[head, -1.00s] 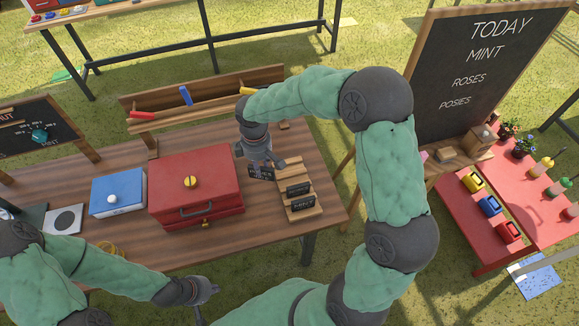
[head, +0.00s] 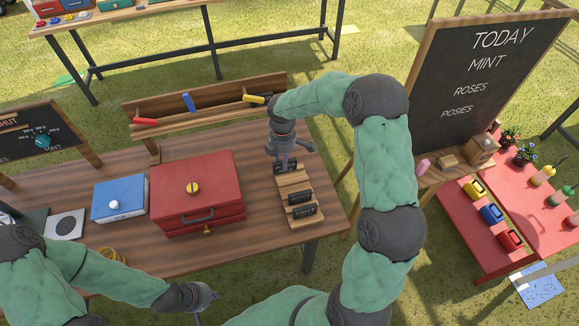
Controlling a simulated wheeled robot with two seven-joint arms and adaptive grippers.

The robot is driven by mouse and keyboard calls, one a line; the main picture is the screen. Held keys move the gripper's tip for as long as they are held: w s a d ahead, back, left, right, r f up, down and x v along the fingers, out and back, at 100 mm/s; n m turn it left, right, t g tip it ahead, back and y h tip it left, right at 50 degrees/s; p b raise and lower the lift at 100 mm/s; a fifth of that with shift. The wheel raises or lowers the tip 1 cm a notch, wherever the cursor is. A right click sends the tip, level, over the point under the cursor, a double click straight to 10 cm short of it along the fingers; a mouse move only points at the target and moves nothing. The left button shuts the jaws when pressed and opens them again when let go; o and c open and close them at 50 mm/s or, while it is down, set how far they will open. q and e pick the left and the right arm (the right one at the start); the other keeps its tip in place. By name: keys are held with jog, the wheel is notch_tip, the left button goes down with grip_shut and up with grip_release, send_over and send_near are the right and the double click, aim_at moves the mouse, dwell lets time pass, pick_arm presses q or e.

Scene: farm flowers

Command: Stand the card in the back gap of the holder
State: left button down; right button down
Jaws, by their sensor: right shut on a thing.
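The wooden holder (head: 295,186) stands on the table to the right of the red box. Two dark cards with white lettering stand in its nearer gaps: a middle card (head: 300,197) and a front card (head: 304,210). My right gripper (head: 285,163) is over the back end of the holder, shut on another dark card (head: 287,168). This card is upright at the back of the holder; I cannot tell whether its lower edge is in the gap. My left gripper (head: 207,296) is near the table's front edge, away from the holder; its fingers are too small to read.
A red box (head: 196,170) with a yellow knob and a blue box (head: 118,200) stand left of the holder. A wooden rack (head: 205,105) with coloured pieces is behind. A chalkboard (head: 480,75) stands at the right. The tabletop between the red box and holder is clear.

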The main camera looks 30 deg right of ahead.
jog(key=shift+w+d+f+b, duration=0.3)
jog(key=shift+d+f, duration=0.25)
jog(key=shift+f, duration=0.75)
jog(key=shift+w+d+f+b, duration=0.2)
jog(key=shift+d+f, duration=0.4)
jog(key=shift+f, duration=0.7)
jog(key=shift+w+d+f+b, duration=0.2)
jog(key=shift+w+d+f, duration=0.25)
jog(key=shift+f, duration=0.85)
jog(key=shift+s+d+f, duration=0.1)
jog(key=shift+s, duration=0.05)
jog(key=c, duration=1.1)
grip_release()
notch_tip(320, 180, up, 12)
jog(key=shift+r+p, duration=0.15)
jog(key=shift+p, duration=0.95)
